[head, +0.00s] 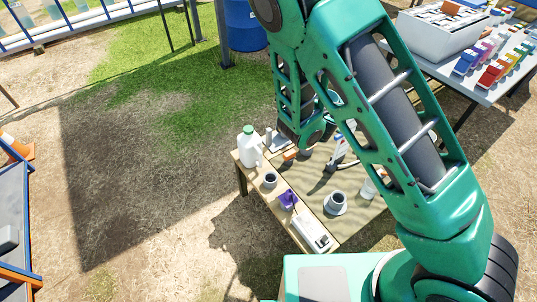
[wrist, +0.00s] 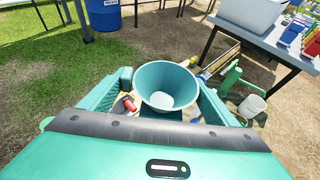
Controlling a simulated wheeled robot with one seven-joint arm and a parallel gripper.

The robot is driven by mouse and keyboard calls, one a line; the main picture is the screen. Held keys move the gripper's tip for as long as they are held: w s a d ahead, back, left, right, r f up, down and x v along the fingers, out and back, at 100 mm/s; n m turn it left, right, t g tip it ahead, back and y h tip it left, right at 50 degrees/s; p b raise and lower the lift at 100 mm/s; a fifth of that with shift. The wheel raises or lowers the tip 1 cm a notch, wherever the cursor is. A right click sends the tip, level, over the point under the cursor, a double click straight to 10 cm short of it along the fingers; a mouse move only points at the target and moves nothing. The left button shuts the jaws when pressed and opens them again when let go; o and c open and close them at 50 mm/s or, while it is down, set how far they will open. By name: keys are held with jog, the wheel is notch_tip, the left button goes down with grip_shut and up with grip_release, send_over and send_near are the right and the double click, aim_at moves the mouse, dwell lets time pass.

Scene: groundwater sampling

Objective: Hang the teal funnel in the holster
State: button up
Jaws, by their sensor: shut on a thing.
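The teal funnel (wrist: 166,82) shows in the wrist view as a wide round bowl, its open mouth facing the camera. My gripper (wrist: 164,98) is shut on it, with a teal finger on either side of the bowl. The funnel's lower part is hidden below the bowl. In the head view my arm reaches over the small table and its end is mostly hidden by my own links; I cannot make out the funnel there. I cannot identify the holster for certain in either view.
A blue barrel (head: 246,27) stands behind. A grey bin (head: 436,38) sits on another table.

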jog(key=s+a+f+n+y, duration=0.1)
jog(key=s+a+f, duration=0.2)
jog(key=a+f, duration=0.6)
jog(key=s+a+f+n+y, duration=0.1)
jog(key=s+a+f, duration=0.3)
jog(key=a+f, duration=0.5)
notch_tip(320, 180, down, 3)
jog(key=shift+a+r+t+y, duration=0.15)
jog(key=shift+a+t+y, duration=0.15)
jog(key=shift+y, duration=0.2)
jog(key=shift+s, duration=0.1)
jog(key=shift+f, duration=5.35)
jog(key=shift+f, duration=0.5)
jog(key=o, duration=1)
jog(key=v, duration=1)
jog(key=shift+s+r, duration=0.15)
jog(key=shift+s, duration=0.1)
